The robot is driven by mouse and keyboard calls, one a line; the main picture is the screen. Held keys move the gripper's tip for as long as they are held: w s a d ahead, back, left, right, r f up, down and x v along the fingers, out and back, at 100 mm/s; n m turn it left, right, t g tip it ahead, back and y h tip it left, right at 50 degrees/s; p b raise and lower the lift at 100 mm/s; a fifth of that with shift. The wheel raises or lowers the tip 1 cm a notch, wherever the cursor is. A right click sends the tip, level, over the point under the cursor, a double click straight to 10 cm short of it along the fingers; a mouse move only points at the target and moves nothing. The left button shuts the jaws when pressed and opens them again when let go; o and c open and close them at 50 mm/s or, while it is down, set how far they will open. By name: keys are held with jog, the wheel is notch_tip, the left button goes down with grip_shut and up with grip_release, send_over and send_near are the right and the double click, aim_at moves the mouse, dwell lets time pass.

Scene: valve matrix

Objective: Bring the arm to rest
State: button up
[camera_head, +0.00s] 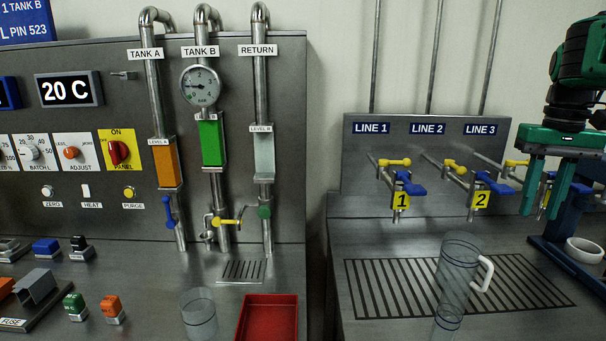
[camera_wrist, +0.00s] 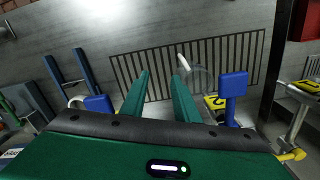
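My gripper (camera_head: 543,205) is at the right of the head view, in front of the valve panel near the LINE 3 valve, with its two green fingers pointing down. In the wrist view my gripper (camera_wrist: 162,76) shows its fingers apart with nothing between them, so it is open and empty. A clear jug (camera_head: 452,290) with a white handle stands on the slotted drain grate (camera_head: 370,290), to the left of and below the gripper. The jug (camera_wrist: 203,78) also shows beyond the right finger in the wrist view.
Blue-handled valves (camera_head: 408,186) with yellow number tags and yellow-handled valves stick out close to the gripper's left. A dark blue stand (camera_head: 570,262) with a white ring is at the right. A red tray (camera_head: 267,331) and clear cup (camera_head: 199,315) sit on the left counter.

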jog(key=s+a+f+m, duration=0.1)
jog(key=s+f, duration=0.5)
jog(key=s, duration=0.1)
jog(key=s+a+f, duration=0.2)
jog(key=s+f, duration=0.4)
jog(key=s, duration=0.2)
jog(key=s+a+f+m, duration=0.1)
jog(key=s+a+f, duration=0.1)
jog(key=s+f, duration=0.4)
jog(key=shift+s+a+f+m, duration=0.1)
jog(key=shift+s+f+m, duration=0.2)
jog(key=shift+s, duration=0.4)
jog(key=shift+r, duration=0.1)
jog(key=shift+w+f, duration=0.35)
jog(key=shift+w, duration=0.45)
jog(key=shift+s+r, duration=0.1)
jog(key=shift+s, duration=0.05)
